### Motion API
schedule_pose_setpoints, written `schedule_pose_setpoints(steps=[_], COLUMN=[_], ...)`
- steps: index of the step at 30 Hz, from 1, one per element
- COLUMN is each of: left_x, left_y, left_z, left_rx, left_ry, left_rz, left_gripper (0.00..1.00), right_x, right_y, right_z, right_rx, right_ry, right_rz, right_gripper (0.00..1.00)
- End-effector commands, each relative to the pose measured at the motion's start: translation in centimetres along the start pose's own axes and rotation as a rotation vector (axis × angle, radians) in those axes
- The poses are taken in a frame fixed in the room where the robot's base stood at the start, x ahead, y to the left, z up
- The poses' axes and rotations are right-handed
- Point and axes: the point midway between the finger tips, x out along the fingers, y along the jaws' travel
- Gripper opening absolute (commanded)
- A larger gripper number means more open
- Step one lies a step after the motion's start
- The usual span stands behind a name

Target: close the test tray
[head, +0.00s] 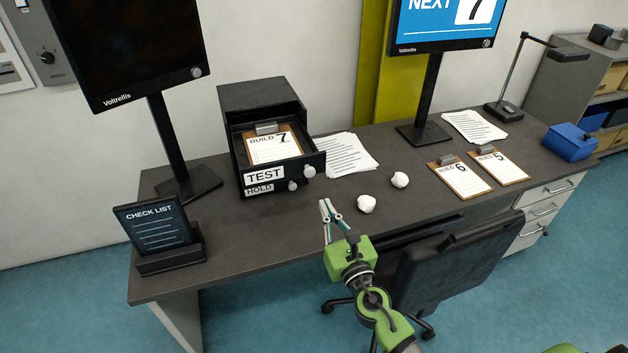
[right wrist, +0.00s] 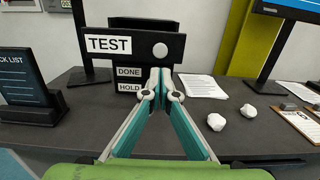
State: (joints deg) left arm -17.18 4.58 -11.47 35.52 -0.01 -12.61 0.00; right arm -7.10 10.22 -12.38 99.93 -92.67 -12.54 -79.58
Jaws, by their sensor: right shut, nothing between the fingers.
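The test tray (head: 267,172) is the top drawer of a black box (head: 262,94) on the desk. It is pulled out toward the front, with a clipboard marked BUILD 7 (head: 274,147) lying in it. Its front has a white TEST label and a light round knob. In the right wrist view the tray front (right wrist: 134,46) is ahead and above the fingertips. My left gripper is not in view.
DONE and HOLD drawers sit below the tray. A check list stand (head: 157,230) is at the left. Two crumpled papers (head: 366,204) and two clipboards (head: 460,179) lie to the right. A black chair (head: 450,265) stands at the front.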

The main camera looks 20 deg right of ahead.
Motion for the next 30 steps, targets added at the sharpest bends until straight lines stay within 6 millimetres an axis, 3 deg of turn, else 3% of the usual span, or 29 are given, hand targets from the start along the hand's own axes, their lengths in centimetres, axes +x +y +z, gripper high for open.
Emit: schedule_pose_setpoints(steps=[9,15,30], left_x=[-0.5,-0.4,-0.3], left_y=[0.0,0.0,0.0], left_z=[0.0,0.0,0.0], left_rx=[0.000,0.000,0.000], left_ry=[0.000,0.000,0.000], left_rz=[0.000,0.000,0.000], left_gripper=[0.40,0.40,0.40], right_x=[6.3,8.9,9.9], right_y=[0.0,0.0,0.0], right_z=[0.1,0.0,-0.1], right_rx=[0.003,0.003,0.004], right_ry=[-0.001,0.000,0.002], right_rz=[0.000,0.000,0.000], right_gripper=[0.00,0.00,0.00])
